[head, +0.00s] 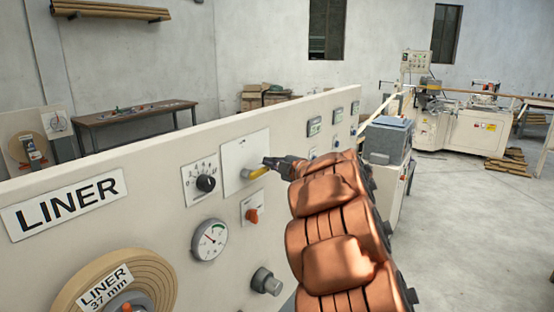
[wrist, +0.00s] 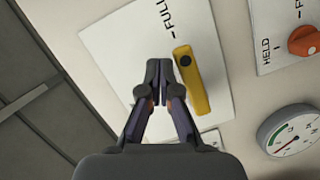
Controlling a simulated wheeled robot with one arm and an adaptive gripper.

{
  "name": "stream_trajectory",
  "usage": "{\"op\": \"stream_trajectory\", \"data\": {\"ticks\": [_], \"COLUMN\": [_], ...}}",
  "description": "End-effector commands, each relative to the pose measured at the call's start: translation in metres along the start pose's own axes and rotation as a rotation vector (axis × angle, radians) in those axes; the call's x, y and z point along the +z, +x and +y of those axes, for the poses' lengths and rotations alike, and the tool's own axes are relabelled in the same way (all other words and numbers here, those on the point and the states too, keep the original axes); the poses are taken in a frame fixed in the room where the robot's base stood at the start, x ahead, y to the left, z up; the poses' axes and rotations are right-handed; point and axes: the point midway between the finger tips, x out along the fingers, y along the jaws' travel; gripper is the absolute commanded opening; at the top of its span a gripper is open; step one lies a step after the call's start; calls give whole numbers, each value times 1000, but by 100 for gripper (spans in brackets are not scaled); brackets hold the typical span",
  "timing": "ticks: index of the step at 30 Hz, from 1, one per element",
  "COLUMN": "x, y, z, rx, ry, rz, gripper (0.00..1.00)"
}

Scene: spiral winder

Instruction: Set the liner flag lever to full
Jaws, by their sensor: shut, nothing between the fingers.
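The liner flag lever (wrist: 198,88) is a yellow bar with a black pivot at one end, on a white plate (wrist: 120,45). In the wrist view the FULL mark is just beyond the pivot end, and the bar points the opposite way, away from FULL. My gripper (wrist: 159,72) is shut and empty, its fingertips just left of the lever near the pivot; I cannot tell whether they touch it. In the head view the lever (head: 256,173) shows just below my gripper (head: 270,162), with its right end hidden.
A black selector knob (head: 206,183) is left of the plate. An orange knob (head: 252,215) and a gauge (head: 210,240) are below it. A grey knob (head: 266,281) sits lower, near my arm. The LINER roll (head: 75,283) is at lower left.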

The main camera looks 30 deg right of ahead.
Motion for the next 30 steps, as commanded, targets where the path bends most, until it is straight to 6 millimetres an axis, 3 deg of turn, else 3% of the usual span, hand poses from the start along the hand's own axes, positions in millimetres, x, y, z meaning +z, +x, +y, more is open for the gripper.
{"op": "stream_trajectory", "data": {"ticks": [20,30], "x": [-4,-19], "y": [4,3], "z": [-3,24], "rx": [-12,-14], "ry": [28,26], "rz": [8,14], "gripper": [0,0]}}
